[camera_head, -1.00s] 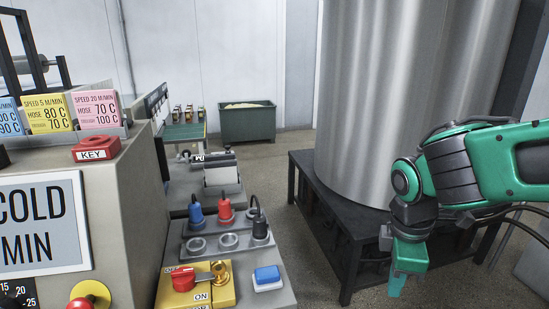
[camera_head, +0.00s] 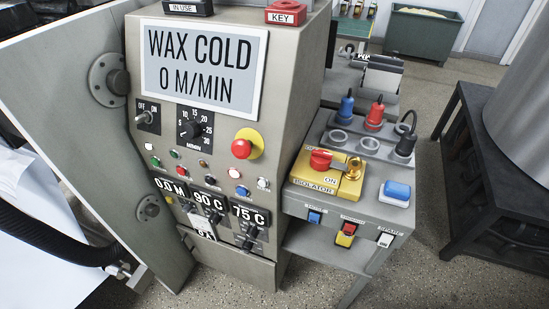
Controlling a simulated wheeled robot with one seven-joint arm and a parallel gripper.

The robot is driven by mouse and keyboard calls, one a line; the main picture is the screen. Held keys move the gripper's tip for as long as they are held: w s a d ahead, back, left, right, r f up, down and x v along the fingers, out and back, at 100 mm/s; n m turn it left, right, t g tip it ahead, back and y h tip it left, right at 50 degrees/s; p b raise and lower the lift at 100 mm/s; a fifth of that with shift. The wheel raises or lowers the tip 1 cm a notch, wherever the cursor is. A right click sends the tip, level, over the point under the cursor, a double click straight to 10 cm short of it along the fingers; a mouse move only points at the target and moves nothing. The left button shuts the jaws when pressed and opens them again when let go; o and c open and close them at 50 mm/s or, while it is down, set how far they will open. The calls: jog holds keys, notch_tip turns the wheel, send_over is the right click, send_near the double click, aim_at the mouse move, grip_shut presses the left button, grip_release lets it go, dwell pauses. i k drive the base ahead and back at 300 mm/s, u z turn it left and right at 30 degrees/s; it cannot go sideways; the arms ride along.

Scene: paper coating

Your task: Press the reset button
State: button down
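No button label that reads "reset" is legible. Several blue buttons show: a large one (camera_head: 398,189) on a white base on the side console's top, a small square one (camera_head: 315,216) on that console's front under a tiny label, and a small round one (camera_head: 242,190) on the main panel. The console front also has a red-and-yellow button (camera_head: 346,233) and a white switch (camera_head: 385,240). My gripper is not in view.
The control cabinet's display (camera_head: 203,62) reads "WAX COLD 0 M/MIN". A red emergency knob (camera_head: 242,148) on yellow sits below it. The yellow isolator (camera_head: 328,172) has a red handle and brass key. A dark stand (camera_head: 500,185) is at right; open floor lies between.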

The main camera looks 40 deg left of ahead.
aim_at(241, 191)
jog(key=u, duration=1.75)
